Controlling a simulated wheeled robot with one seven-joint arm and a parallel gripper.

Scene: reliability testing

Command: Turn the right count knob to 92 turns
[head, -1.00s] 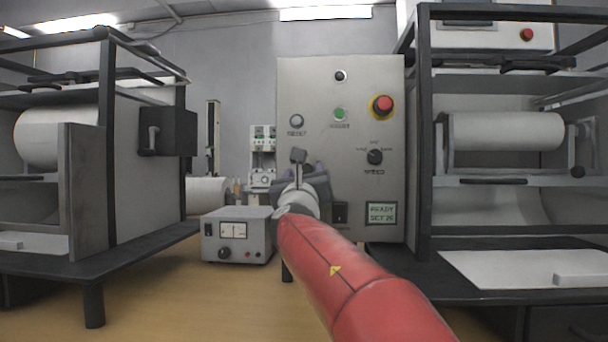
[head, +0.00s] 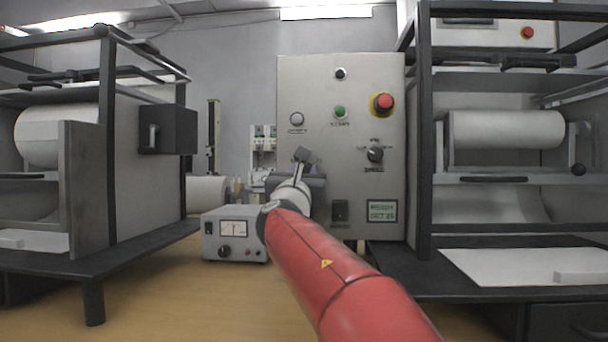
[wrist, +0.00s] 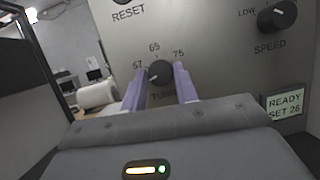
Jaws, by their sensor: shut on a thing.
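The turns knob (wrist: 160,73) is a round black knob on the grey control panel, with 57, 65 and 75 printed around its upper side in the wrist view. A small pale mark on it points to the lower left. My gripper (wrist: 160,83) is shut on it, with one lilac finger at each side. In the head view my gripper (head: 300,180) is in front of the panel's lower left and hides the knob. The green display (wrist: 285,104) reads READY, SET 26; it also shows in the head view (head: 382,211).
On the panel (head: 330,95) are a reset button (head: 297,119), a green button (head: 340,112), a red stop button (head: 382,104), a speed knob (head: 375,155) and a black switch (head: 340,211). A grey meter box (head: 237,246) stands close at the left. Roller machines flank both sides.

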